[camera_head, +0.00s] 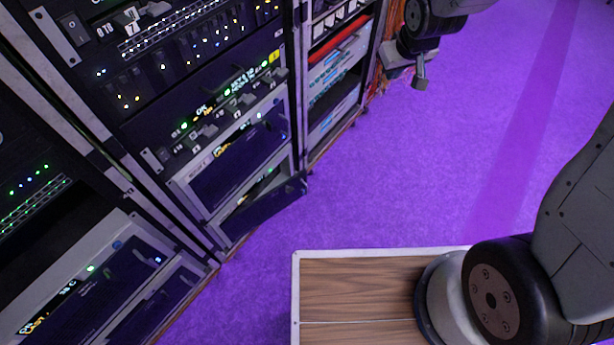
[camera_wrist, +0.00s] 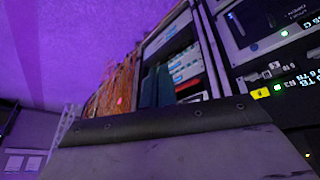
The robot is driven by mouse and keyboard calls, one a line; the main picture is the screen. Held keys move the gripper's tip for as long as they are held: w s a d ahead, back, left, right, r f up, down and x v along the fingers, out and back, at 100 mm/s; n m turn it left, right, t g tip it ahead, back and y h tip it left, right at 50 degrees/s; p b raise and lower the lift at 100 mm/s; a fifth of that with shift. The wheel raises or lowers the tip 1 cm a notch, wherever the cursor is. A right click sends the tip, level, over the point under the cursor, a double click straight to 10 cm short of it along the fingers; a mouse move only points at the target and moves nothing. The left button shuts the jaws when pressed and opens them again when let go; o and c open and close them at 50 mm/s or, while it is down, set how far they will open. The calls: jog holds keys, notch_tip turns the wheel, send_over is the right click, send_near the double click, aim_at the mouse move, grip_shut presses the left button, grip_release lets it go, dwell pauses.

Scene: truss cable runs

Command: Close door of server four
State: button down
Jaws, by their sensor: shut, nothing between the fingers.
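A dark door-like panel (camera_head: 268,207) sticks out, tilted, from the bottom of the middle rack in the head view. It stands open from a low bay with a grey frame. I cannot read a number that marks it as server four. Above it, a dark glossy front (camera_head: 235,165) sits in a grey frame and looks shut. My gripper (camera_head: 420,82) is at the top right of the head view, shut and empty. It is to the right of the racks and apart from the panel. The fingertips cannot be made out in the wrist view.
The middle rack (camera_head: 190,60) and a left rack (camera_head: 60,270) carry lit units. A further rack (camera_head: 335,75) has a red strip; it also shows in the wrist view (camera_wrist: 185,62). The purple floor (camera_head: 400,170) is clear between the racks and my arm.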

jog(key=w+a+f+n+t+y, duration=0.1)
jog(key=w+a+f, duration=0.15)
jog(key=f, duration=0.65)
jog(key=w+a+f+n+y, duration=0.1)
jog(key=a+f, duration=0.2)
jog(key=f, duration=0.5)
jog(key=w+a+f+n+t, duration=0.1)
jog(key=w+a+f, duration=0.15)
jog(key=f, duration=0.65)
jog(key=s+a+f+y, duration=0.1)
jog(key=s+a+f, duration=0.15)
jog(key=f, duration=0.35)
jog(key=s+a+f+y, duration=0.1)
jog(key=s+f, duration=0.2)
jog(key=f, duration=0.3)
jog(key=n+y, duration=0.1)
send_near(303, 175)
notch_tip(303, 175, down, 4)
jog(key=s, duration=0.1)
jog(key=w+a, duration=0.2)
jog(key=w, duration=0.1)
jog(key=shift+f+t, duration=0.1)
jog(key=shift+t, duration=0.3)
jog(key=shift+w+a, duration=0.3)
jog(key=shift+w, duration=0.15)
